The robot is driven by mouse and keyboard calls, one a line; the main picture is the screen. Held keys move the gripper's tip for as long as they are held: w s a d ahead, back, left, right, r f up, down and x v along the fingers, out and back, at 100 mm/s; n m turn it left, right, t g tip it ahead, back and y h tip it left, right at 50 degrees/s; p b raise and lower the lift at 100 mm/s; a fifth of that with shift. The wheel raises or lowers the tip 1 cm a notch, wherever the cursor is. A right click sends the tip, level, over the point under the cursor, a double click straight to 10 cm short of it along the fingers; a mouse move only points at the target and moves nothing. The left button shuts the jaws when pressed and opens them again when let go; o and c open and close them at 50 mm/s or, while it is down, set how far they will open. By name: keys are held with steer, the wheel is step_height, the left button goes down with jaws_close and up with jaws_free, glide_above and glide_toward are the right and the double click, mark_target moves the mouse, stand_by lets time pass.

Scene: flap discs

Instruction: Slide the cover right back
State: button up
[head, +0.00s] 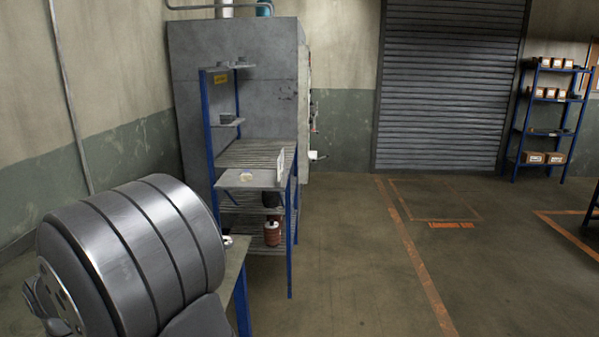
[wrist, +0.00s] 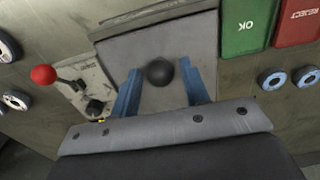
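In the wrist view a flat grey cover (wrist: 205,42) lies under my gripper, with a round black knob (wrist: 160,71) standing on it. My gripper (wrist: 162,68) has its two blue fingers spread, one on each side of the knob. A gap shows between the knob and each finger, so it looks open and holds nothing. How high the fingertips are against the knob I cannot tell. What is under the cover is hidden. In the head view the cover and my gripper do not show; my grey arm fills the lower left.
In the wrist view a red-balled lever (wrist: 43,75) stands left of the cover. A green OK tray (wrist: 247,28) and a red REJECT tray (wrist: 296,20) are at upper right. Flap discs (wrist: 272,78) lie on both sides. The head view shows a bench edge (head: 236,262) and a shelved stand (head: 255,155).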

steer(key=c, duration=0.5)
steer(key=shift+o, duration=0.2)
steer(key=a, duration=1.4)
steer(key=shift+a, duration=0.15)
steer(key=o, duration=0.8)
steer(key=shift+c, duration=0.2)
step_height(320, 180, up, 8)
steer(key=shift+f, duration=0.1)
stand_by(0.4)
